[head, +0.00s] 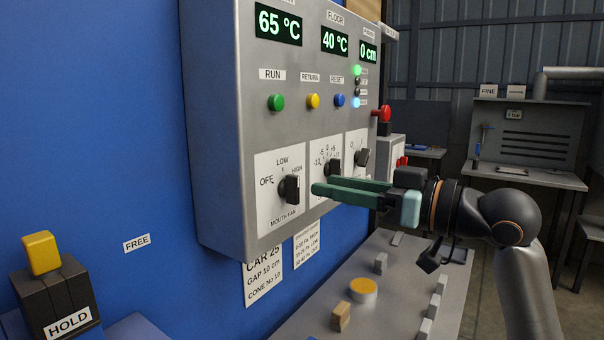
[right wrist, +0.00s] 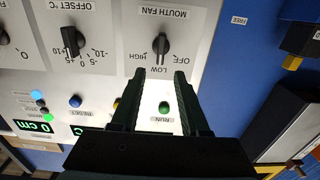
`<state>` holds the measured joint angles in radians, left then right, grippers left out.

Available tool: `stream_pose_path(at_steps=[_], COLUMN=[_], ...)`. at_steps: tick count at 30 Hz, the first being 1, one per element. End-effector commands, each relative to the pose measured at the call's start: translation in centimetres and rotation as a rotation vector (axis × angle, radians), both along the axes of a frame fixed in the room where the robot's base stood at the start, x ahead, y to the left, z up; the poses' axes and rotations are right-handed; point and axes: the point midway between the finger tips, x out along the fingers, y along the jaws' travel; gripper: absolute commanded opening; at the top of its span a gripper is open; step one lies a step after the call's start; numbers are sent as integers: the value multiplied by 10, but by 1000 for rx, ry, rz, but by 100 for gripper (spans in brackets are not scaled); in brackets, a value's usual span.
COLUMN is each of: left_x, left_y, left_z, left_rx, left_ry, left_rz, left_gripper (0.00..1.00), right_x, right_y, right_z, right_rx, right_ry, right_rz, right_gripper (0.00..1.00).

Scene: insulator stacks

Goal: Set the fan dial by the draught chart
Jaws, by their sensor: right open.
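The fan dial (head: 289,189), labelled MOUTH FAN with OFF, LOW and HIGH, is at the lower left of the grey panel. In the right wrist view its black knob (right wrist: 161,43) shows upside down and appears to lie in line with LOW. My right gripper (head: 325,186) is open and empty, with its fingers to the right of this knob in the head view. In the right wrist view the fingertips (right wrist: 151,74) are apart, just short of the knob. A chart with Pa lines (head: 307,243) hangs below the panel; its small print is hard to read.
The offset dial (head: 333,168) is close beside the fingers. Green (head: 276,102), yellow (head: 313,101) and blue (head: 339,100) buttons sit above. Displays show 65 °C, 40 °C and 0 cm. A card reading CAR 25 (head: 263,277) hangs below. A HOLD block (head: 50,295) stands lower left.

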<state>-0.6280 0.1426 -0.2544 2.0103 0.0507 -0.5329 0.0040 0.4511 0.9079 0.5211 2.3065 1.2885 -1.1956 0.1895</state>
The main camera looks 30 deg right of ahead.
Motion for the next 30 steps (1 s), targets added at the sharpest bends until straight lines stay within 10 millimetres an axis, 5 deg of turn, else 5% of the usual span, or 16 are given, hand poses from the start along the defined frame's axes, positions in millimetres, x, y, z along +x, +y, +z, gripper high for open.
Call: stream_pose_path(at_steps=[12,25,30], left_x=[-2,-5,-5], left_y=[5,7,7], left_z=[11,7,7], left_rx=[4,8,8], left_ry=[-1,5,4], left_rz=[11,15,15], left_gripper=[97,97,97], right_x=[50,57,57], right_y=[20,24,24], right_z=[1,0,0], right_rx=[1,-1,-1], right_ry=[-1,0,0], right_rz=[1,0,0], right_gripper=[45,45,27])
